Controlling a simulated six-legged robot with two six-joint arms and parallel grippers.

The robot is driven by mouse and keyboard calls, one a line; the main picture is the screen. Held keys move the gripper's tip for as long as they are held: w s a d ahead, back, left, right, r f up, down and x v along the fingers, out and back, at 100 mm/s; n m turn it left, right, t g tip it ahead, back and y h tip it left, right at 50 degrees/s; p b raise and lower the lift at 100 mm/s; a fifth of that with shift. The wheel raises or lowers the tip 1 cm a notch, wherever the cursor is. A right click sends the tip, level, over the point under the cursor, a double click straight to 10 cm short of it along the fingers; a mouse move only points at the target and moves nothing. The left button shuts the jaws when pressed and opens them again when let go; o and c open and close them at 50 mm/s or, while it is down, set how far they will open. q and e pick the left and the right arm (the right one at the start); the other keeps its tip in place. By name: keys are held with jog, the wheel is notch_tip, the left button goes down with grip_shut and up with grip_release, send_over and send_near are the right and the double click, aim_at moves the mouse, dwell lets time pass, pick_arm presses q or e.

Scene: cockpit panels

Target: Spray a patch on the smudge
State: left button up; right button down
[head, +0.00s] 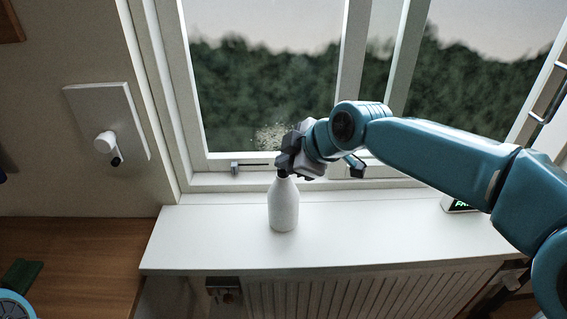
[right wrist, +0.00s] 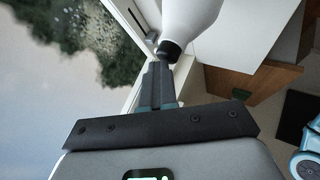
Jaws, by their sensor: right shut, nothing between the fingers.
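A white bottle (head: 283,207) stands upright on the white window sill, its top partly hidden by my right gripper. My right gripper (head: 285,165) is shut with nothing between its fingers, right at the bottle's top. In the right wrist view the shut fingers (right wrist: 161,72) point at the dark neck end of the white bottle (right wrist: 190,22); I cannot tell whether they touch it. The smudge (head: 272,135) is a pale speckled patch low on the window pane, just behind and above the gripper and partly covered by it. My left gripper is not in view.
The white sill (head: 205,240) is mostly clear around the bottle. A small dark display (head: 459,206) stands at its right end. A ribbed radiator (head: 330,296) is below. A wall plate with a white knob (head: 105,141) is at left. A window latch (head: 235,168) sits on the frame.

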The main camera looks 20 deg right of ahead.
jog(key=shift+f, duration=0.2)
notch_tip(320, 180, up, 6)
jog(key=p, duration=0.4)
jog(key=shift+w+r+p, duration=0.1)
jog(key=shift+r+p, duration=0.1)
jog(key=shift+p, duration=0.1)
dwell(0.6)
